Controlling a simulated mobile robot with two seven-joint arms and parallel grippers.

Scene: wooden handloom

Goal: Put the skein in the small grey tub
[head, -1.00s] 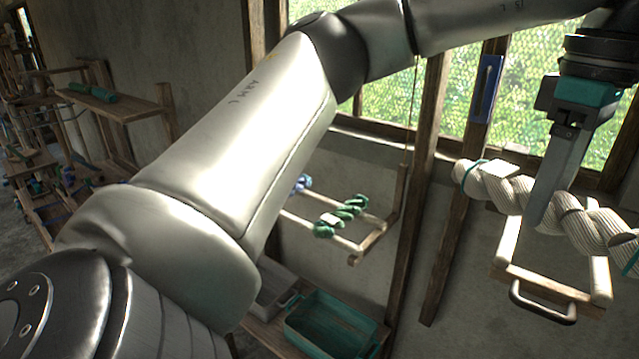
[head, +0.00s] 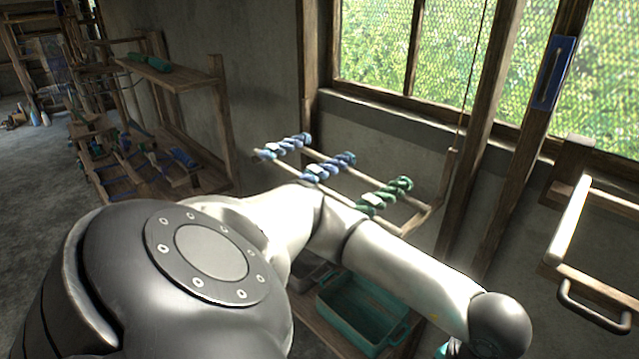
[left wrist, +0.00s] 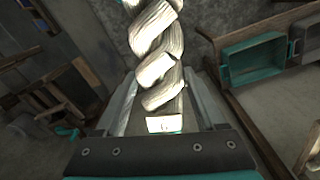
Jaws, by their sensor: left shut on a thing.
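The cream-white twisted skein (left wrist: 158,45) is between the fingers of my left gripper (left wrist: 161,78) in the left wrist view. The gripper is shut on it, and the skein extends past the fingertips and out of the top of the picture. A pale label shows at its near end. In the head view the skein and the fingers are out of sight. The small grey tub (head: 312,271) stands on a low shelf in the head view, mostly hidden behind my left arm. My right gripper is in neither view.
A larger teal tub (head: 370,343) stands right of the grey one and also shows in the left wrist view (left wrist: 254,62). Above them a wooden rack (head: 440,205) carries blue and green skeins. At the right is an empty wooden rack (head: 600,285) with a metal handle.

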